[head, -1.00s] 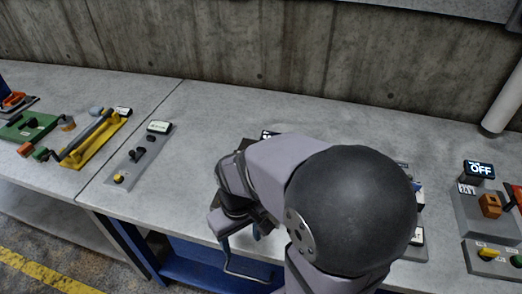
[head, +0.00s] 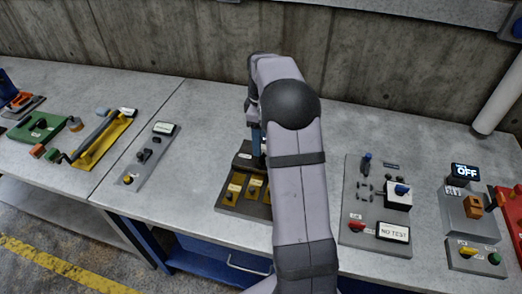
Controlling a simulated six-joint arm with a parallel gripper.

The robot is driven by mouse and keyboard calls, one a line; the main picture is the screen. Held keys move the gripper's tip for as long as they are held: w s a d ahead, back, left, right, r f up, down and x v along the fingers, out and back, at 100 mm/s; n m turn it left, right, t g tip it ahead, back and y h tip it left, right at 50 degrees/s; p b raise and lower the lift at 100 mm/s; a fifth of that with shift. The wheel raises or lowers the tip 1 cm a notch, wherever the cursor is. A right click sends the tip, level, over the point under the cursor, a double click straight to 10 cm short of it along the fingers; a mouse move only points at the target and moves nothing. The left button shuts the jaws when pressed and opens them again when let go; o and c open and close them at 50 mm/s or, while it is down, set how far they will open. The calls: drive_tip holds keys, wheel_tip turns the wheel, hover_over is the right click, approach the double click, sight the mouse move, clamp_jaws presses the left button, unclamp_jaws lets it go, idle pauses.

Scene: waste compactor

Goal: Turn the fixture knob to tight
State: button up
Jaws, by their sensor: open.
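A dark fixture panel (head: 226,206) with yellow labelled plates (head: 232,190) lies on the bench in the middle, partly covered by my arm. A raised dark block (head: 243,160) with a small white label forms its back part. No knob marked tight can be made out; the fixture knob may be hidden behind my arm and gripper. My gripper (head: 257,143) points down over the back right of this block. Only a blue part of it shows, and its fingertips are mostly hidden. I see nothing held, and cannot tell whether it touches the fixture.
To the right stand a grey panel (head: 358,200) with a NO TEST display (head: 393,232) and a box with an OFF screen (head: 465,172). To the left lie a grey switch strip (head: 146,160) and a yellow tool with a bar (head: 100,145). Bare bench separates them.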

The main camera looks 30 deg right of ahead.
sight(261, 160)
drive_tip(key=shift+f+p, duration=1.3)
drive_tip(key=shift+f, duration=2.35)
drive_tip(key=c, duration=1)
